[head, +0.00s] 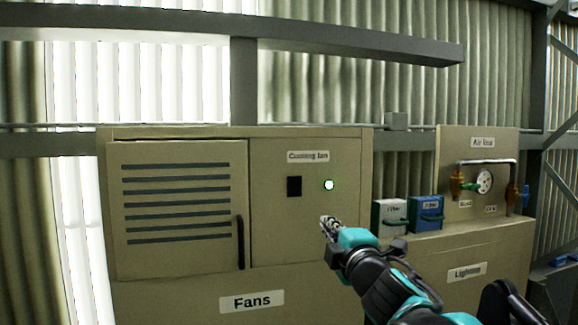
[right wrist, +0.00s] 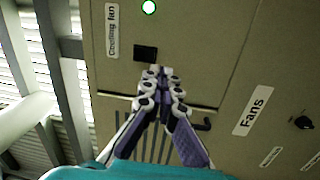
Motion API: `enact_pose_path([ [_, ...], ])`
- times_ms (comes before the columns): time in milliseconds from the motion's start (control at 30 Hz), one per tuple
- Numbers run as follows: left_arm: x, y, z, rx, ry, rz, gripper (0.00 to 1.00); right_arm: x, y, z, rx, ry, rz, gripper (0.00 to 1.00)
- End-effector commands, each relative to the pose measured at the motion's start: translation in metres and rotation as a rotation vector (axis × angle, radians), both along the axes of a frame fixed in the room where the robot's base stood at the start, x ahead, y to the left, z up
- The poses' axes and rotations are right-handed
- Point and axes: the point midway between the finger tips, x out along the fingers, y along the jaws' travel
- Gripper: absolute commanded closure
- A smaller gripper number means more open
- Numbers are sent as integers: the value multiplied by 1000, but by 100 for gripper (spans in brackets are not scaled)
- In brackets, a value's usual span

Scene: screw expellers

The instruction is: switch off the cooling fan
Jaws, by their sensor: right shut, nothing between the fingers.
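The cooling fan panel (head: 345,220) is a beige cabinet face with a "Cooling fan" label (head: 308,156). Below the label is a small black switch (head: 294,186), and to its right a lamp (head: 329,184) glows green. In the right wrist view the switch (right wrist: 145,53) and the lit lamp (right wrist: 149,7) also show. My right gripper (head: 330,224) is shut and empty, in front of the panel, below and to the right of the switch in the head view. In the right wrist view its fingertips (right wrist: 158,70) appear just beside the switch; contact cannot be told. My left gripper is not in view.
A louvred door (head: 178,210) with a dark handle (head: 240,242) is left of the panel, above a "Fans" label (head: 252,301). To the right, a white box (head: 389,217), a blue box (head: 427,212) and an "Air line" board (head: 482,142) with valves stand on the lower "Lighting" cabinet (head: 500,255).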

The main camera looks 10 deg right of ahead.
Motion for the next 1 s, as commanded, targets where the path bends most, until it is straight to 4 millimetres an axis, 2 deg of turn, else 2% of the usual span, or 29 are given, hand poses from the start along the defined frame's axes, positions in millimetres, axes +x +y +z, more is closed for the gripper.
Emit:
enact_pose_path([
  [33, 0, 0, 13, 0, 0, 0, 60, 2, 2, 19, -27, -10, 13, 100],
  [200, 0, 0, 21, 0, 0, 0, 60, 4, 8, 39, -85, -28, 38, 100],
  [667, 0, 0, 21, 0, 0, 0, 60, 9, 9, 40, -91, -30, 41, 100],
  [867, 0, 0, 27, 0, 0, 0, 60, 38, 10, 45, -90, -30, 41, 100],
  [1000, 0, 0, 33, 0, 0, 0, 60, 69, 12, 49, -90, -30, 42, 100],
])
